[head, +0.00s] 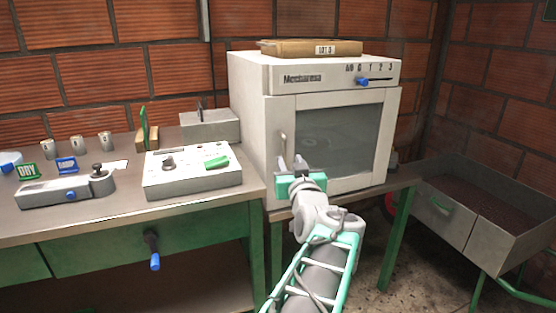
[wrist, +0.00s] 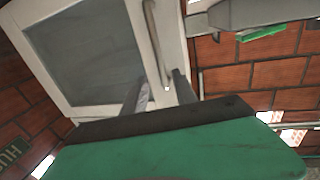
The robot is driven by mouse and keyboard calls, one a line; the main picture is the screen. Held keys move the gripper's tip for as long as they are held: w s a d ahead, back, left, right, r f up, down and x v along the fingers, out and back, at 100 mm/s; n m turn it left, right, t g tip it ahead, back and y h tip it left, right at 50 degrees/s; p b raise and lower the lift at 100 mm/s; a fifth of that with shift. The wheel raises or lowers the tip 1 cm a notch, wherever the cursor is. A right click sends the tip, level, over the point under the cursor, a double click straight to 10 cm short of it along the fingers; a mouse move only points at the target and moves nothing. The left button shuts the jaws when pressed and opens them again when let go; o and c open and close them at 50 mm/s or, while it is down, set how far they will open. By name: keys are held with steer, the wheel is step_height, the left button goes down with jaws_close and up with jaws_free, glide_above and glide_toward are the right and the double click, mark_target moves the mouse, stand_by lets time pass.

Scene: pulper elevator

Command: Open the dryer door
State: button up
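The dryer (head: 250,112) is a cream box on a stand. Its door (head: 376,135), with a dark window, looks shut. The door handle (head: 283,148) is an upright bar on the door's left side; the handle also shows in the wrist view (wrist: 153,32). My gripper (head: 291,163) is at the lower part of the handle. In the wrist view my gripper (wrist: 160,82) has its two fingers apart, with the handle's end appearing between them. The fingers do not look closed on it; whether one touches it is unclear.
A box marked LOT (head: 312,48) lies on top of the dryer. A bench (head: 120,215) with a control box (head: 192,180) stands to the left. A metal trolley (head: 490,205) stands to the right. Brick walls close off the back.

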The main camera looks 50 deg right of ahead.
mark_target(285, 152)
steer(key=x, duration=0.7)
steer(key=shift+w, duration=0.25)
jaws_close()
steer(key=shift+s, duration=0.1)
stand_by(0.9)
